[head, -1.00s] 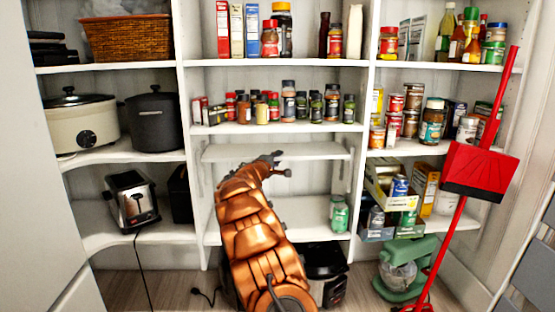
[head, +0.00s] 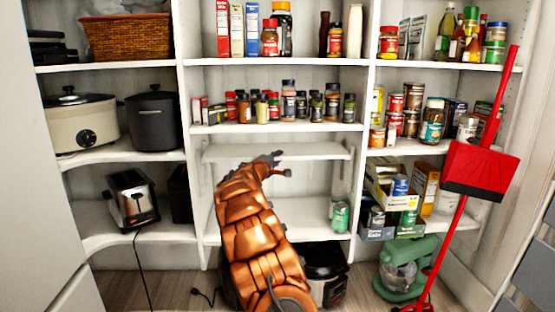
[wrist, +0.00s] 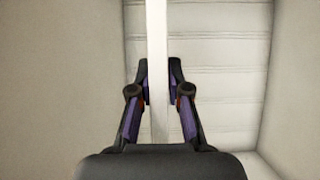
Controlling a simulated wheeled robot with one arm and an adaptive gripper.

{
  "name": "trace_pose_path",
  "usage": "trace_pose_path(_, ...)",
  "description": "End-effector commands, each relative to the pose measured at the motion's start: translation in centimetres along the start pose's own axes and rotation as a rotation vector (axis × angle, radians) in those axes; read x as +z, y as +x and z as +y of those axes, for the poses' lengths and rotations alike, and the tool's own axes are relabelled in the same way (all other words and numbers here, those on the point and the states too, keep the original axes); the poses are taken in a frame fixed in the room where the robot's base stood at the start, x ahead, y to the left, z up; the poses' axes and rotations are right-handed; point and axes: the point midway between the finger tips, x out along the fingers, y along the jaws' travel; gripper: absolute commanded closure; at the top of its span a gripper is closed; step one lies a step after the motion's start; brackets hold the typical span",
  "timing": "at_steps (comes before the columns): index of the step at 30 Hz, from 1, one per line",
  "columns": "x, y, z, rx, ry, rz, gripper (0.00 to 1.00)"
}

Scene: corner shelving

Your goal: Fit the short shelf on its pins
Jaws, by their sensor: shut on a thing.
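The short shelf (head: 225,152) is a white board in the middle bay, below the spice shelf and above the low shelf. It looks about level and spans most of the bay's width. My gripper (head: 272,162) is shut on its front edge near the middle. In the wrist view, the shelf (wrist: 157,50) is a narrow white strip seen edge-on, between the two fingers of my gripper (wrist: 158,88). I cannot make out the pins or whether the shelf ends touch them.
The spice shelf (head: 230,129) with several jars is close above. Green cans (head: 340,214) stand on the low shelf (head: 308,211) at the right. Bay uprights (head: 196,190) flank the shelf. A red broom and dustpan (head: 480,170) lean at the right.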

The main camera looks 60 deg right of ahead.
Motion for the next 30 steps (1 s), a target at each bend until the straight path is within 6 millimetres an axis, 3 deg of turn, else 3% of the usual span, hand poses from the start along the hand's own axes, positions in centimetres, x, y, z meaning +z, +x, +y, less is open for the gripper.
trace_pose_path(13,0.01,-0.01,0.09,0.002,0.001,0.0,1.0)
trace_pose_path(14,0.01,-0.01,0.08,0.002,0.001,0.0,0.82)
trace_pose_path(21,0.0,0.0,-0.01,0.001,0.0,0.0,0.57)
trace_pose_path(30,0.0,-0.02,-0.21,-0.002,0.0,0.0,0.54)
